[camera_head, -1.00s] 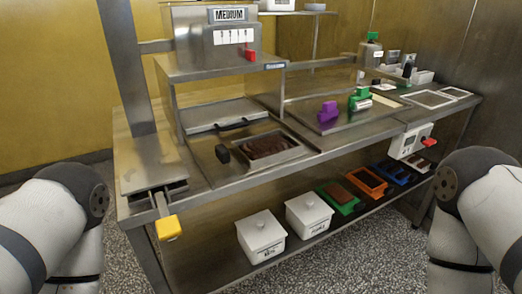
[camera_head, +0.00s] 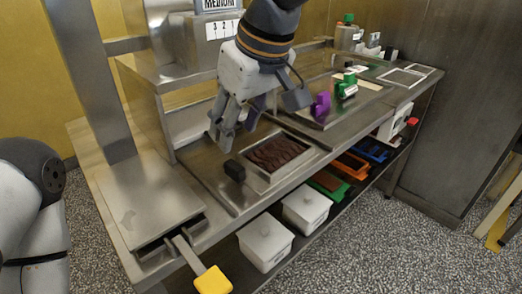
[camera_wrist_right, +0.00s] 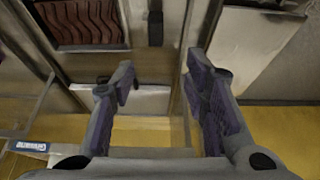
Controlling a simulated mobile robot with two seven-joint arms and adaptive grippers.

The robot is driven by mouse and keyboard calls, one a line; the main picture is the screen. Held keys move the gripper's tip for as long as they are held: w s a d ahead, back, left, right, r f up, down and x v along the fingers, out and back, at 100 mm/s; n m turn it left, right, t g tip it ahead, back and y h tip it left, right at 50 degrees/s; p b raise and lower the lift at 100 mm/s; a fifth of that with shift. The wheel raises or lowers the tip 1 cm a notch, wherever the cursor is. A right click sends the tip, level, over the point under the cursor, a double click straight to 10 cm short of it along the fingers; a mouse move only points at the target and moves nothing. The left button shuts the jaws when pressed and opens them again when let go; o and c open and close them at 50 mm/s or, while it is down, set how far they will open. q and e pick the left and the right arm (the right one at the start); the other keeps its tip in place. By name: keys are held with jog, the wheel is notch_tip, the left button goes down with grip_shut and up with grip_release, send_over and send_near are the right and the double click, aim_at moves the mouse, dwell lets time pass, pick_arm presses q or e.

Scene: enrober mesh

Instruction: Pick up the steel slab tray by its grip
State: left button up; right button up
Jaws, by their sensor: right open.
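The steel slab tray (camera_head: 311,153) lies on the bench, filled with a dark brown wavy slab (camera_head: 275,153). Its black grip (camera_head: 235,170) sticks out at the tray's left end. The tray also shows at the upper left of the right wrist view (camera_wrist_right: 132,22), with the black grip (camera_wrist_right: 155,24) to its right. My right gripper (camera_head: 238,136) is open and empty, above and behind the grip and apart from it. In the right wrist view its spread fingers (camera_wrist_right: 160,75) point towards the bench. My left arm shows at the left edge, but its gripper is out of view.
A yellow-ended handle (camera_head: 213,280) juts out at the bench's front left. A steel post (camera_head: 92,80) and raised machine housing (camera_head: 150,75) stand behind. Purple (camera_head: 321,105) and green (camera_head: 346,88) items sit to the right. White lidded tubs (camera_head: 265,241) stand on the lower shelf.

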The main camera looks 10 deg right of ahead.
aim_at(234, 164)
jog(key=x, duration=0.3)
jog(key=d+x, duration=0.1)
jog(key=x, duration=0.6)
jog(key=shift+s+d+f+b, duration=0.1)
jog(key=shift+s+f+b, duration=0.2)
jog(key=shift+f, duration=0.35)
jog(key=shift+r, duration=0.1)
grip_shut()
jog(key=shift+w+r, duration=0.1)
